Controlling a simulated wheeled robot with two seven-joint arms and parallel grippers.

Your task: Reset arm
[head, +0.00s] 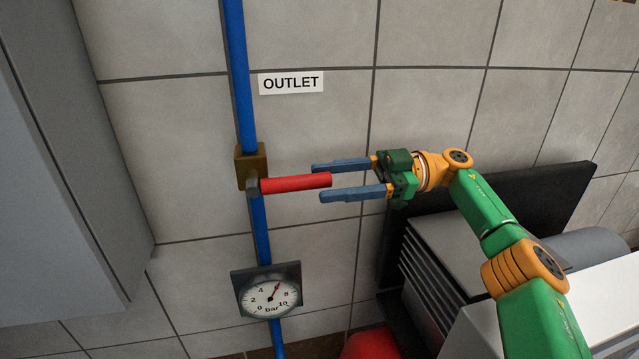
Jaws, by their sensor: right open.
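My right gripper (316,183) is open, with its two blue fingers pointing left. The free end of a red valve handle (296,183) reaches the space around the fingertips, one finger above and one below in the picture; I cannot tell whether they touch. The handle lies roughly level and joins a brass-coloured valve block (250,165) on a blue vertical pipe (236,75). My right arm comes in from the lower right. My left gripper is not in view.
A white OUTLET label (291,83) is on the grey tiled wall. A round bar gauge (270,297) sits on the pipe below the valve. A grey cabinet (60,180) stands at the left. A dark panel and grey machine (450,270) stand at the lower right, behind my arm.

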